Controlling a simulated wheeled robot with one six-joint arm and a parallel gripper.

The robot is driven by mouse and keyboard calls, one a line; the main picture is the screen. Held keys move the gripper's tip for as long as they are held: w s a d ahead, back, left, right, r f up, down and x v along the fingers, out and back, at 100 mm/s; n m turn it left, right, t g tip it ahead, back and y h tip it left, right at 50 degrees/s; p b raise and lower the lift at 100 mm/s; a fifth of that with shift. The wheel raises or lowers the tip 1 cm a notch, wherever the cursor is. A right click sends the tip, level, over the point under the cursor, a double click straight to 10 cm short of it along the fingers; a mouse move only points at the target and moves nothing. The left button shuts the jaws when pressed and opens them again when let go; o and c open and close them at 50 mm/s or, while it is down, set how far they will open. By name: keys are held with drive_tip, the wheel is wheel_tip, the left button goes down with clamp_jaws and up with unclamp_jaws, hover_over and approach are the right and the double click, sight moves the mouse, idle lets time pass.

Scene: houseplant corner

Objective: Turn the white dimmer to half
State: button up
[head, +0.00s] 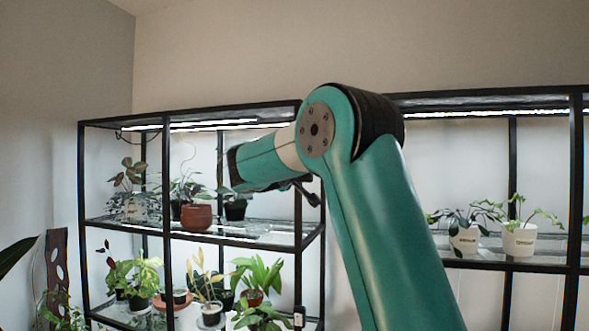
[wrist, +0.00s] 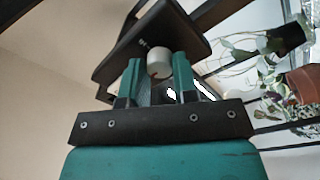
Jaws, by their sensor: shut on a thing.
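The white dimmer (wrist: 159,67) is a small round knob on the face of a dark, flat panel (wrist: 122,62), seen in the wrist view. My gripper (wrist: 158,60) has its two green fingers on either side of the knob and is shut on it. Small light marks show on the panel just beyond the knob. I cannot make out a pointer on the knob, so its setting is unclear. In the head view my arm reaches up and left to the shelf, and the dimmer and fingertips cannot be made out there.
A black-framed shelf (head: 240,237) with potted plants stands at left; a terracotta pot (head: 197,217) and a dark pot (head: 235,210) sit below my wrist. White pots (head: 519,240) stand on the right shelf. In the wrist view, plants are close at the right.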

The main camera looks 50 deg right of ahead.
drive_tip(key=shift+s+f, duration=0.1)
drive_tip(key=shift+f, duration=0.05)
drive_tip(key=o, duration=0.9)
drive_tip(key=shift+d, duration=0.15)
drive_tip(key=shift+b+v, duration=4.3)
drive_tip(key=shift+v, duration=4.5)
